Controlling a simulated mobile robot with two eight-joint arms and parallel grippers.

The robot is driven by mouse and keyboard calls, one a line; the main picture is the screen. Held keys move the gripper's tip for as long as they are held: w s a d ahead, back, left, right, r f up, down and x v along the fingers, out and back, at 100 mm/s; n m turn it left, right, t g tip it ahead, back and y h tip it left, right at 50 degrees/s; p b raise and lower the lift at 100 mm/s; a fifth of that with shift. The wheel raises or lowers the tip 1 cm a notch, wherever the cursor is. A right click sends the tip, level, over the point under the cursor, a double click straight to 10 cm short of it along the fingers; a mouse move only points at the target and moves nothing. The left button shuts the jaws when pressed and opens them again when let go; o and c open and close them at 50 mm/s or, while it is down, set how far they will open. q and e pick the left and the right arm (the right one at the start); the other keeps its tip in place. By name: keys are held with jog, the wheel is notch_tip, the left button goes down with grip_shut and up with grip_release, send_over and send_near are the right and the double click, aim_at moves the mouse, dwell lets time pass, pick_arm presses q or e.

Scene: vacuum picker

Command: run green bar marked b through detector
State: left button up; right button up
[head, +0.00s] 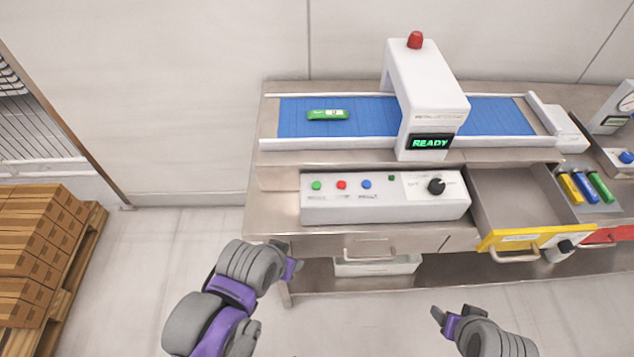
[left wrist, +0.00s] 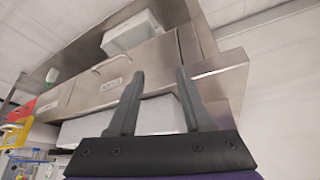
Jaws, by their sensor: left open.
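A green bar (head: 328,115) with a white label lies flat on the blue conveyor belt (head: 375,124), left of the detector; its letter is too small to read. The white metal detector (head: 425,90) arches over the belt, has a red lamp on top and shows READY in green. A white control box (head: 385,208) in front carries green, red and blue buttons and a black knob. My left gripper (head: 295,268) is open and empty, in front of the bench and below the control box's left end. It also shows in the left wrist view (left wrist: 160,75). My right gripper (head: 441,316) is low in front of the bench; its jaws are unclear.
An empty drawer (head: 515,198) with a yellow front stands open at the right. A tray (head: 603,207) beside it holds yellow, blue and green bars. A red-fronted drawer (head: 606,237) is at the far right. Stacked boxes (head: 40,240) stand on a pallet at left. The floor between is clear.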

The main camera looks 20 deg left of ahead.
pick_arm(q)
grip_shut()
dwell(1.6)
